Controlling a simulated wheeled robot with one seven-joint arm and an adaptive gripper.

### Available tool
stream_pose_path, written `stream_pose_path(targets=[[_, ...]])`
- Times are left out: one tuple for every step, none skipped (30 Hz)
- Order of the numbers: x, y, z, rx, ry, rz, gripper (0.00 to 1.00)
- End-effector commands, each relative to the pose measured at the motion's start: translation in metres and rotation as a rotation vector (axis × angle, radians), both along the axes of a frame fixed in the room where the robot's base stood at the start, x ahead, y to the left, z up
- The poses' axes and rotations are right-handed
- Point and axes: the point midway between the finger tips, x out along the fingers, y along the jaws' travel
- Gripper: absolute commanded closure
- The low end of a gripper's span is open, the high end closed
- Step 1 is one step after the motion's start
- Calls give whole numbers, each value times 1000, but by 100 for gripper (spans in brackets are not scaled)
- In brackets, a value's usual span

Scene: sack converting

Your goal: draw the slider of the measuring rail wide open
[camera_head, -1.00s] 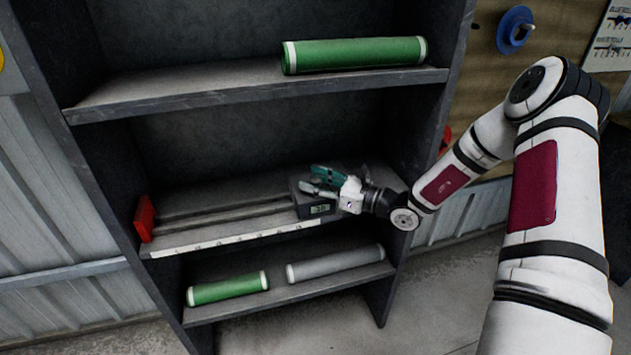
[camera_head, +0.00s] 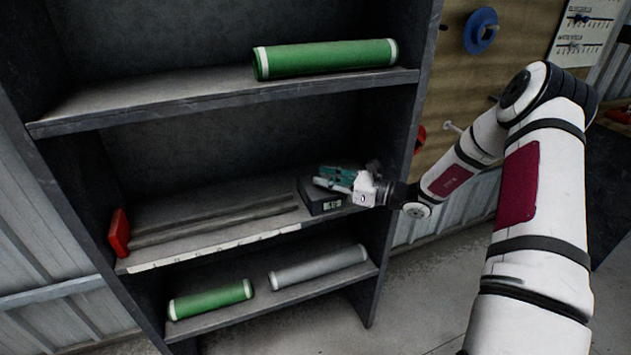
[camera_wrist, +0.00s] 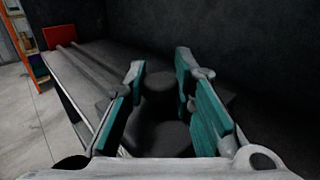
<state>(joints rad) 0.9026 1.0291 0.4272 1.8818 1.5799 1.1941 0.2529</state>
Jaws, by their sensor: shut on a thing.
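The slider (camera_head: 322,201) is a black block with a small lit display. It sits at the right end of the measuring rail (camera_head: 215,219), on the middle shelf. A red end stop (camera_head: 119,232) stands at the rail's far left, well apart from the slider. My gripper (camera_head: 335,176) is at the top of the slider with its teal fingers. In the wrist view my gripper (camera_wrist: 160,88) is shut on the slider's dark round knob (camera_wrist: 158,82), with a finger on each side. The fingers hide part of the slider.
A pale scale strip (camera_head: 215,249) runs along the shelf's front edge. A large green roll (camera_head: 325,59) lies on the shelf above. A green roll (camera_head: 210,299) and a grey roll (camera_head: 318,267) lie below. The cabinet's right side panel (camera_head: 398,150) is close to my wrist.

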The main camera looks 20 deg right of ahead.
Motion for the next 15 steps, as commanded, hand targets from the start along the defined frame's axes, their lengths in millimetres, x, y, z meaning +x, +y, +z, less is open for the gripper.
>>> stream_pose_path(targets=[[1, -4, 0, -1, 0, -8, 100], [1, -4, 0, -2, -1, -9, 100], [1, -5, 0, -2, -1, -10, 100], [1, -5, 0, -2, -1, -10, 100], [1, -5, 0, -2, -1, -11, 100], [1, -6, 0, -2, -1, -12, 100], [1, -6, 0, -3, 0, -12, 70], [1, -6, 0, -3, 0, -13, 64], [1, -6, 0, -3, 0, -12, 56], [1, -6, 0, -3, 0, -12, 56], [1, -5, 0, -3, 0, -11, 56], [0, -5, 0, -3, 0, -10, 56], [1, -4, 0, -3, 0, -10, 56], [0, -4, 0, -2, -1, -9, 56], [0, -4, 0, -2, -1, -9, 56]])
